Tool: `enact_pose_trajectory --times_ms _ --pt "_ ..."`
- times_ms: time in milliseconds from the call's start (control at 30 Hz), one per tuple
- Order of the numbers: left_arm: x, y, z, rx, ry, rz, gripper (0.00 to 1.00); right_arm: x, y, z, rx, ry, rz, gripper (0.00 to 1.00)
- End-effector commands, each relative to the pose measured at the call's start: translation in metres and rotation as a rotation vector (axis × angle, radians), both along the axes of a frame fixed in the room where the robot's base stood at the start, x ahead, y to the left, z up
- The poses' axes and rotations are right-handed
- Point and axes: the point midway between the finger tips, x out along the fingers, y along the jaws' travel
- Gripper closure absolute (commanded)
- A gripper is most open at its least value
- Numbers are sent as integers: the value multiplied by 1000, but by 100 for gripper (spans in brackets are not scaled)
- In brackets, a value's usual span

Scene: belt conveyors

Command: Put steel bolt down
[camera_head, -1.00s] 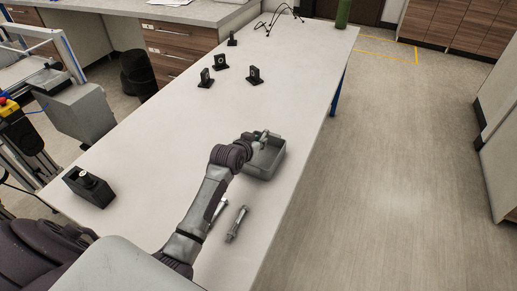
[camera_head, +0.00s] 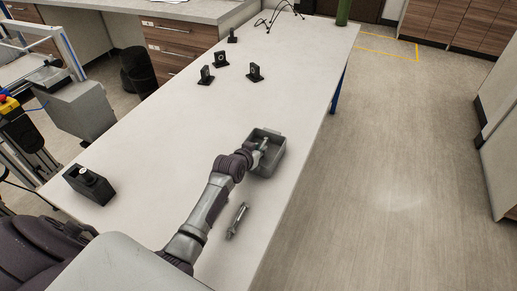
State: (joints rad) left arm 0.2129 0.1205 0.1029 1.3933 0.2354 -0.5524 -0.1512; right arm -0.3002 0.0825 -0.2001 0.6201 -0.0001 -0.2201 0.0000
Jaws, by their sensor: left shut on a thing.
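My left gripper (camera_head: 262,150) is over the grey tray (camera_head: 277,164), which sits near the right edge of the white table. It is shut on a small, light metallic piece, seemingly a steel bolt (camera_head: 265,143), of which only a little shows. The fingers are too small to make out well, and I cannot tell if the bolt touches the tray. Another steel bolt (camera_head: 238,220) lies on the table to the right of my left forearm. My right gripper is not in view.
Several small black stands (camera_head: 254,73) are on the far part of the white table (camera_head: 180,125). A black box (camera_head: 88,184) stands at the near left edge. A green cylinder (camera_head: 343,12) and black cables (camera_head: 280,14) are at the far end. The table's middle is clear.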

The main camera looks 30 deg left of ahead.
Motion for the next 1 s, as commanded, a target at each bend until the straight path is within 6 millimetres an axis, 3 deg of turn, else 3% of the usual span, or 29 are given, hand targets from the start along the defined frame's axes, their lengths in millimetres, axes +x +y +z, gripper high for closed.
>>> enact_pose_trajectory --times_ms 33,67,200,500,667,1000 --pt "0 0 1 0 -2 0 100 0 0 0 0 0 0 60" --pt "0 0 0 0 0 0 76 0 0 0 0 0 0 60" --pt "0 0 1 0 0 0 53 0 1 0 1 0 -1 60" --pt "0 0 2 0 -1 0 53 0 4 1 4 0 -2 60" --pt "0 0 18 0 -2 -1 53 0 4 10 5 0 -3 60" --pt "-56 -2 42 2 -1 -1 53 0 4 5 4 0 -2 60"
